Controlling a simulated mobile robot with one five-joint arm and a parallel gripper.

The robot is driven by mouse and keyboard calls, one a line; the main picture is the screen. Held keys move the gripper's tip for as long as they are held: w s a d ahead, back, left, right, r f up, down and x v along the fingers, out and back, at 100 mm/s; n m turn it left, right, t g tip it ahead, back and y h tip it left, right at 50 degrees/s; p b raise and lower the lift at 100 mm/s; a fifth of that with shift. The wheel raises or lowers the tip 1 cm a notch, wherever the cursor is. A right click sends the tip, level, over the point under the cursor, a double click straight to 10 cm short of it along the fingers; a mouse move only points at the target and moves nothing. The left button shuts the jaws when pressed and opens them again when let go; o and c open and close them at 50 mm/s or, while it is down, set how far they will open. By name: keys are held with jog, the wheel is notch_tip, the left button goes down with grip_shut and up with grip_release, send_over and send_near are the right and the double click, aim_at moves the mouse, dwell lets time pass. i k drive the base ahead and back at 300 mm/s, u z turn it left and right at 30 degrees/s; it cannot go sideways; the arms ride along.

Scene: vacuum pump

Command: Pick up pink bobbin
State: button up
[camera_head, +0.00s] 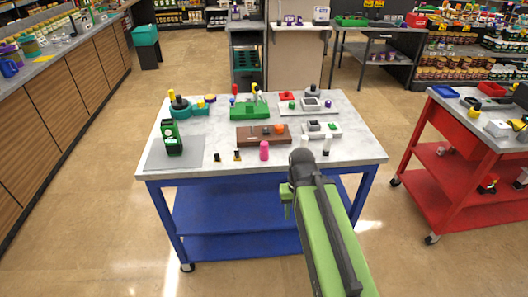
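The pink bobbin (264,150) stands upright near the front edge of the marble-topped table (345,152). It looks like a small pink cylinder. My green arm reaches up from the bottom right, and its dark joint is just right of and in front of the bobbin, over the table's front edge. A small green part of my gripper (287,203) shows below that joint, apart from the bobbin. The fingertips cannot be made out, so I cannot tell whether the gripper is open.
Two small black-and-yellow pieces (238,155) stand left of the bobbin. A brown block (250,137) lies behind it. A dark green device (172,139) stands on a grey mat at the left. A white-and-black cylinder (326,146) is to the right. A red cart (445,185) stands further right.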

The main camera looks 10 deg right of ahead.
aim_at(264, 150)
jog(key=u, duration=0.4)
jog(key=k, duration=1.35)
jog(key=u, duration=1.1)
jog(key=i, duration=1.8)
jog(key=u, duration=0.5)
